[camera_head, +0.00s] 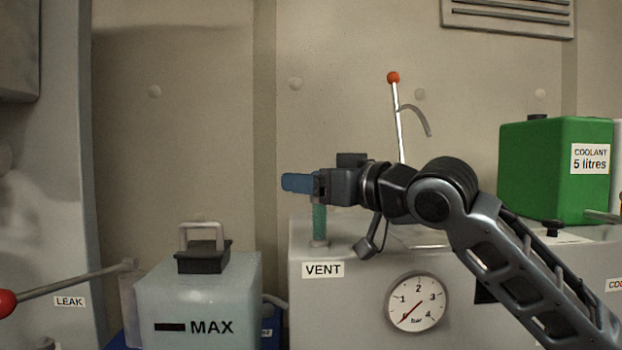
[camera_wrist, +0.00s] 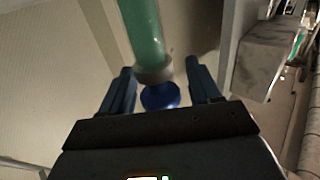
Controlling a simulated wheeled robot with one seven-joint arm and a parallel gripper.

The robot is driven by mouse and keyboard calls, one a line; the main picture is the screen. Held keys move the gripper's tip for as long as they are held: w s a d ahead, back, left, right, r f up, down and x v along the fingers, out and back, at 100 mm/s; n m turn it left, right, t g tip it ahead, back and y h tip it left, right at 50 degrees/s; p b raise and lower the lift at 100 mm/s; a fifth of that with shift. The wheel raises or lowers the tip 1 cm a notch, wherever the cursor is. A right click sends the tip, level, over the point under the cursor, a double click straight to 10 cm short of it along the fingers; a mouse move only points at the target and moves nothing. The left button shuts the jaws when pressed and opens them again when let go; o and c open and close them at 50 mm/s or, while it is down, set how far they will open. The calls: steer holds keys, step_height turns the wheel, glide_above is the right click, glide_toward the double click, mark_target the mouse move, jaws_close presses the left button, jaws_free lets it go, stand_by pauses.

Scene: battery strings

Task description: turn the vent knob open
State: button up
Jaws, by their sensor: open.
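A blue round knob (camera_wrist: 160,96) shows between my gripper's two fingers in the wrist view, next to a grey collar at the end of a green tube (camera_wrist: 143,28). My gripper (camera_wrist: 159,68) is open, with one dark blue finger on each side of the knob and a gap visible on both sides. In the head view my gripper (camera_head: 298,182) points left, at the top of the green tube (camera_head: 319,222), above the VENT label (camera_head: 323,269). The knob is hidden there behind the fingers.
A pressure gauge (camera_head: 417,302) is on the front of the grey cabinet (camera_head: 345,310). A red-tipped lever (camera_head: 397,115) and a green coolant can (camera_head: 545,165) stand behind and right. A pale MAX tank (camera_head: 200,300) and a LEAK lever (camera_head: 70,283) are at left.

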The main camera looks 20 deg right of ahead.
steer(key=shift+c, duration=0.4)
steer(key=c, duration=0.9)
steer(key=shift+c, duration=0.2)
